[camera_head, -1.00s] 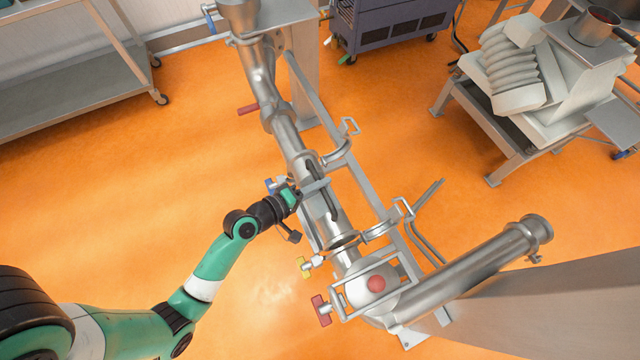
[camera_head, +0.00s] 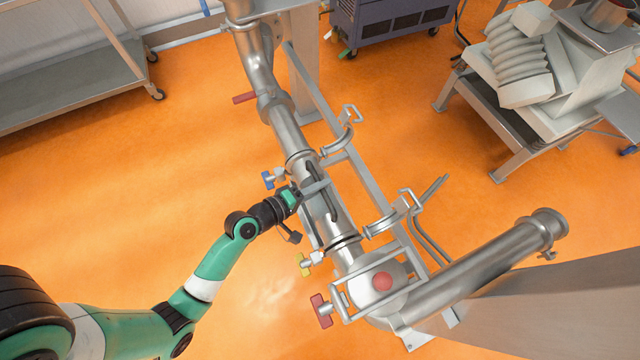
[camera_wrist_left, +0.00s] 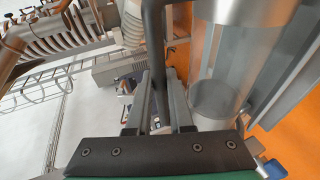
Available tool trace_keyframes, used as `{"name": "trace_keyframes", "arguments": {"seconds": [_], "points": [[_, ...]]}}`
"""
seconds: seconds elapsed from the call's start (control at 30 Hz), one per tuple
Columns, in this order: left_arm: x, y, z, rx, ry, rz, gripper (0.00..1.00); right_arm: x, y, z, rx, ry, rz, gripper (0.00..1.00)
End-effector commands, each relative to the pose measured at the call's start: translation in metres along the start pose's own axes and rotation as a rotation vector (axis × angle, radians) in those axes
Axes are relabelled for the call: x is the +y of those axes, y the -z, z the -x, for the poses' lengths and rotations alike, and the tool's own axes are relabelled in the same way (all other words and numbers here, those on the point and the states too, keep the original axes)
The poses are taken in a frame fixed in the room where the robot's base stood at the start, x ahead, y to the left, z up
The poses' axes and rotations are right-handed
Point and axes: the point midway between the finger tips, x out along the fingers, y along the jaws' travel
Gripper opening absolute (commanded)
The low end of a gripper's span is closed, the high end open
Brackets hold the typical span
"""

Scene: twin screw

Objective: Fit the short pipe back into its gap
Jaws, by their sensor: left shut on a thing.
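The short pipe (camera_head: 345,224) is a shiny metal tube with a dark bar-like handle (camera_head: 322,192) along its upper side. My left gripper (camera_head: 314,187) is shut on that handle. In the left wrist view the dark handle (camera_wrist_left: 153,35) stands between the fingers (camera_wrist_left: 158,90), with the pipe (camera_wrist_left: 235,60) beside it. In the head view the short pipe lies between the upper pipe (camera_head: 287,130) and the lower pipe section (camera_head: 372,280), roughly in line with both. A dark line shows at its lower joint. Whether it is fully seated I cannot tell. My right gripper is not in view.
Two clamps, an upper one (camera_head: 346,136) and a lower one (camera_head: 388,222), hang open to the right of the joints. Orange floor (camera_head: 190,150) is clear on the left.

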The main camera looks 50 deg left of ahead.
Motion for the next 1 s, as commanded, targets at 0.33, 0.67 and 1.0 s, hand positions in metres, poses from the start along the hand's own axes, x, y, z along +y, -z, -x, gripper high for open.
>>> {"name": "trace_keyframes", "arguments": {"seconds": [0.33, 0.67, 1.0], "points": [[0.0025, 0.0009, -0.0002, 0.002, -0.007, -0.001, 0.0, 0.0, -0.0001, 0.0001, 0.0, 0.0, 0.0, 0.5], [-0.0017, 0.0005, -0.0017, 0.002, -0.007, 0.0, 0.0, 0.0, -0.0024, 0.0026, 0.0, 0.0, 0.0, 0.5], [-0.0033, 0.0, -0.0016, 0.001, -0.003, 0.0, 0.55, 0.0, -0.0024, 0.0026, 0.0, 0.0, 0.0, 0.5]]}}
